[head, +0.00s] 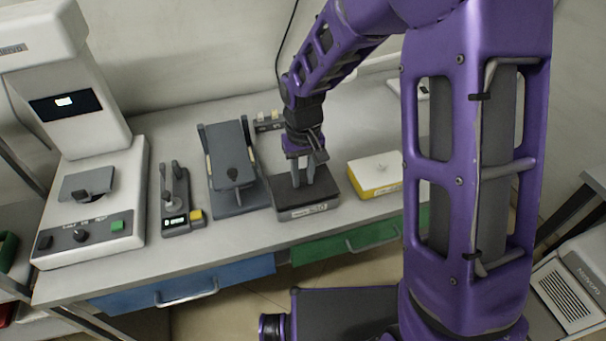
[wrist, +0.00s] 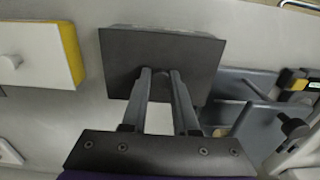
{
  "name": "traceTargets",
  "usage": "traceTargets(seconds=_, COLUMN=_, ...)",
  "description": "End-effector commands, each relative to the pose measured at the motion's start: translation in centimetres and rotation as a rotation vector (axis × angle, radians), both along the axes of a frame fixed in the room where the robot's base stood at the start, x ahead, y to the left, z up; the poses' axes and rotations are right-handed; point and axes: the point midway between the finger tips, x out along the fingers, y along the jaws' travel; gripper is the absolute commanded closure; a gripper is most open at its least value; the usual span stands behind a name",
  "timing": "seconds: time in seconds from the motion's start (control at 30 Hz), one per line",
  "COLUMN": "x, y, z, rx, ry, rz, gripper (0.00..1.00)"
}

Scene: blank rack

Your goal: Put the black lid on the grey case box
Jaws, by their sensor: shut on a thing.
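The black lid (head: 285,192) lies flat at the top of the grey case box (head: 310,210), which has a pale label on its front and stands near the table's front edge. My gripper (head: 303,183) points down over the lid, shut on its small handle. In the wrist view the lid (wrist: 200,55) fills the space beyond my fingertips (wrist: 161,72) and hides most of the box. The handle is mostly hidden between the fingers. The lid looks lined up with the box, but I cannot tell whether it is fully seated.
A yellow box with a white top (head: 375,175) stands right of the case. A grey-blue fixture (head: 235,170) with upright posts stands close on its left. Further left are a small control device (head: 178,205) and a large white machine (head: 95,215). Drawers (head: 190,285) are below the tabletop.

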Motion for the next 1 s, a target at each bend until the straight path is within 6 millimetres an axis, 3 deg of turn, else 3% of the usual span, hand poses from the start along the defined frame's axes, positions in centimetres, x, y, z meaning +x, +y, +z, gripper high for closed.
traceTargets(seconds=0.57, x=0.0, y=0.0, z=-1.6, rx=0.0, ry=0.001, rz=0.0, gripper=1.0)
traceTargets(seconds=0.6, x=0.0, y=0.0, z=-1.5, rx=0.0, ry=0.001, rz=0.0, gripper=0.67)
traceTargets(seconds=0.77, x=0.0, y=0.0, z=-1.4, rx=0.0, ry=0.001, rz=0.0, gripper=0.38)
traceTargets(seconds=1.0, x=0.0, y=0.0, z=-1.4, rx=0.0, ry=0.0, rz=0.0, gripper=0.37)
